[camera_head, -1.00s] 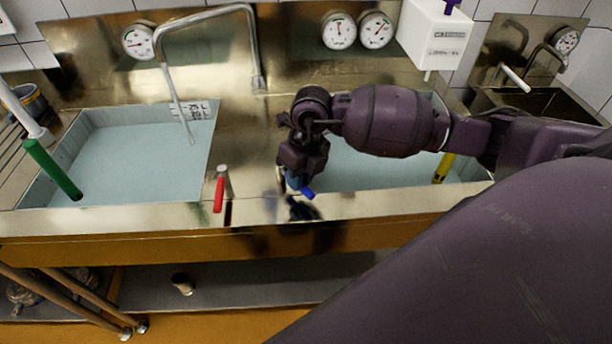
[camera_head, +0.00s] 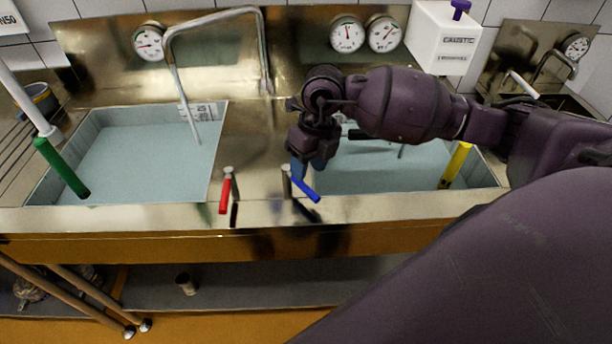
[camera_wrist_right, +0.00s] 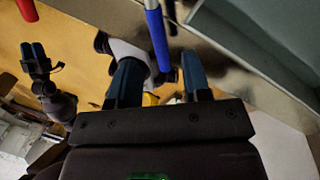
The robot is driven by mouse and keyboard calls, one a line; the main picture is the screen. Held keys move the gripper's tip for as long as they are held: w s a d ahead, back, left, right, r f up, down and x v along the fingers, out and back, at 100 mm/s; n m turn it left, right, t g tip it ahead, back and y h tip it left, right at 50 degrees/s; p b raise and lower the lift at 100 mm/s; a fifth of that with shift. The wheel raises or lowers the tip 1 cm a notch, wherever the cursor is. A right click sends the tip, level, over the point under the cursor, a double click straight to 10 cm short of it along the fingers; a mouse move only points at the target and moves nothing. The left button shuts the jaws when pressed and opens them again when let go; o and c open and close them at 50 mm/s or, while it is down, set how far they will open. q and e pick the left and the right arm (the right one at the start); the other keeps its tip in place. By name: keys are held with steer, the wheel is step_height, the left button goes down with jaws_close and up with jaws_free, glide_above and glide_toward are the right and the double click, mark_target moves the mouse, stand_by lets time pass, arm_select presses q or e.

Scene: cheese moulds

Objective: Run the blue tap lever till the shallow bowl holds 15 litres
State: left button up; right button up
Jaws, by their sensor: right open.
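The blue tap lever (camera_head: 304,187) sits on the steel front ledge by the right basin, slanting down to the right. My right gripper (camera_head: 308,168) is open, just above and behind the lever in the head view. In the right wrist view the blue lever (camera_wrist_right: 157,38) reaches between the two blue fingers of that gripper (camera_wrist_right: 160,75), with a gap on each side; its depth is unclear. The right basin (camera_head: 370,172) and left basin (camera_head: 140,160) both show pale blue surfaces. I cannot tell which is the shallow bowl. My left gripper (camera_wrist_right: 38,57) shows small in the wrist view.
A red lever (camera_head: 225,195) stands left of the blue one. Dial gauges (camera_head: 347,34) and (camera_head: 384,34) hang above the right basin, one (camera_head: 149,43) above the left. A green-handled stick (camera_head: 62,168), a yellow one (camera_head: 455,165) and a caustic box (camera_head: 443,38) are around.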

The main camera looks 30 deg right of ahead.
mark_target(306, 185)
step_height(306, 185, up, 6)
steer(key=d, duration=0.1)
steer(key=shift+d+r, duration=0.15)
steer(key=shift+r, duration=0.05)
stand_by(0.9)
steer(key=f+b, duration=0.1)
steer(key=f, duration=0.2)
steer(key=a+f+b, duration=0.1)
steer(key=f, duration=0.2)
steer(key=f+b, duration=0.2)
steer(key=f, duration=0.1)
steer(key=shift+s+a+f, duration=0.15)
steer(key=shift+s+a, duration=0.1)
steer(key=shift+a, duration=0.15)
arm_select(q)
steer(key=shift+s+d+f, duration=0.1)
steer(key=shift+f, duration=2.3)
arm_select(e)
steer(key=shift+a+f, duration=0.15)
steer(key=shift+f, duration=0.55)
jaws_close()
arm_select(q)
steer(key=shift+s+f+g, duration=0.25)
steer(key=shift+s+g, duration=0.05)
steer(key=shift+s, duration=0.15)
